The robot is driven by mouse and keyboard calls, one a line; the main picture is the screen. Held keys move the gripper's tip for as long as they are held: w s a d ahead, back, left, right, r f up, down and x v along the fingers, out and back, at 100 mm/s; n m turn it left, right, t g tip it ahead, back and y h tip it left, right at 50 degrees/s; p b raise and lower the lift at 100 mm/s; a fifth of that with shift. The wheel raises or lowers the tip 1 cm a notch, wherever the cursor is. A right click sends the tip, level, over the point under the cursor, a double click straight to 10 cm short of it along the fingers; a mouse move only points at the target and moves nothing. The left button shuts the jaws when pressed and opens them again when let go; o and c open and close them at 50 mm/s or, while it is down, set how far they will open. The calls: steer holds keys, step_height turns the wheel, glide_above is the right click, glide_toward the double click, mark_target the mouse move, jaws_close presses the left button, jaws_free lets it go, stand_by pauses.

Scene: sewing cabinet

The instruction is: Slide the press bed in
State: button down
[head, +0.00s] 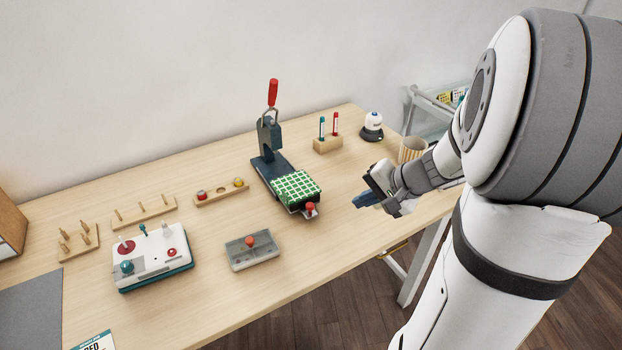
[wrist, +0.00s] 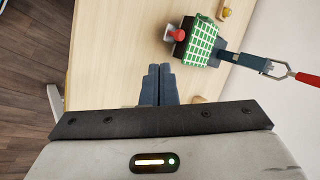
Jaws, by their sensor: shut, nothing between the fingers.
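The press (head: 269,137) stands on the table, with a dark upright and a red-tipped lever (head: 273,92). Its bed (head: 297,185), topped with a green and white checked piece, sits out at the front end of the dark base, clear of the upright. A red knob (head: 310,207) is on the bed's front. In the wrist view the checked bed (wrist: 203,43) and red knob (wrist: 176,34) show at the upper right. My gripper (head: 358,202) is to the right of the knob, apart from it, above the table. Its blue-grey fingers (wrist: 157,72) are together and empty.
A grey tray with a red knob (head: 252,255) and a white control box (head: 150,262) lie left of the press. Tabletop beside the bed is clear.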

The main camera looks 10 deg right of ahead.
mark_target(312, 210)
steer(key=b+x, duration=0.1)
steer(key=x, duration=0.9)
steer(key=shift+w+f, duration=0.2)
steer(key=shift+w+a, duration=0.85)
steer(key=shift+w, duration=0.05)
steer(key=shift+w+a+f, duration=0.1)
steer(key=shift+w+a, duration=0.3)
steer(key=shift+w, duration=0.05)
steer(key=shift+w+d, duration=0.1)
